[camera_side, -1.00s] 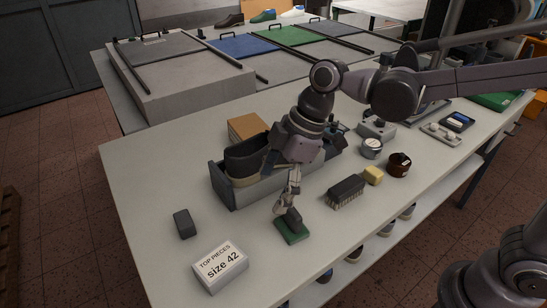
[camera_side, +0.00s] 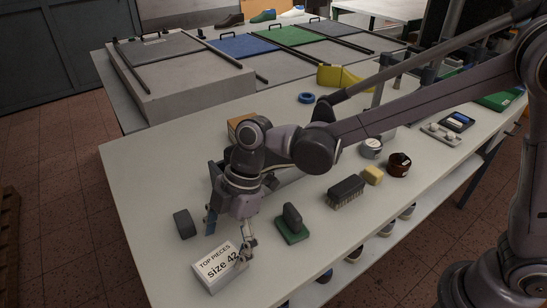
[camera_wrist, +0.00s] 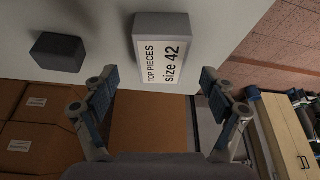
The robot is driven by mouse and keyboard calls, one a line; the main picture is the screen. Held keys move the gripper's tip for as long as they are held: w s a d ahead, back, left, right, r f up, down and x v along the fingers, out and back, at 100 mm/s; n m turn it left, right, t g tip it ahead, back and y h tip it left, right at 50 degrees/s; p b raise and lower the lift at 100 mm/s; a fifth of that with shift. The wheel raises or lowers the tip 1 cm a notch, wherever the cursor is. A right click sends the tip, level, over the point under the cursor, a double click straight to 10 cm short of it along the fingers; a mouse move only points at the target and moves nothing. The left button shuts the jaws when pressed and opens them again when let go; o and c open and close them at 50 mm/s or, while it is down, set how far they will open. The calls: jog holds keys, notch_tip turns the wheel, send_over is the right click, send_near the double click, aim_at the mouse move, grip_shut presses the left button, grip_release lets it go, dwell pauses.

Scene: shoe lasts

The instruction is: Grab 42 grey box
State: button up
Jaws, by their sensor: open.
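The grey box (camera_side: 226,281) lies near the table's front left edge, with a white label on top reading "TOP PIECES size 42". My gripper (camera_side: 230,236) is open and empty, just behind and above the box, with one finger overlapping the box's right end in the side view. In the wrist view the box (camera_wrist: 163,22) sits ahead of my gripper (camera_wrist: 158,82), between the lines of its two spread fingers. No contact with the box is clear.
A dark block (camera_side: 184,223) lies behind the box; it also shows in the wrist view (camera_wrist: 58,52). A dark-handled green tool (camera_side: 292,226) stands to the right, with a brush (camera_side: 346,190) beyond. Cardboard boxes (camera_wrist: 35,140) lie below the table edge.

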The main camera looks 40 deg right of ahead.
aim_at(220, 260)
jog(key=x, duration=0.4)
jog(key=shift+s+a+f, duration=0.1)
jog(key=shift+a, duration=0.05)
jog(key=shift+a+f, duration=0.1)
jog(key=shift+f, duration=0.15)
jog(key=shift+f, duration=0.25)
jog(key=shift+c, duration=0.3)
jog(key=c, duration=1.3)
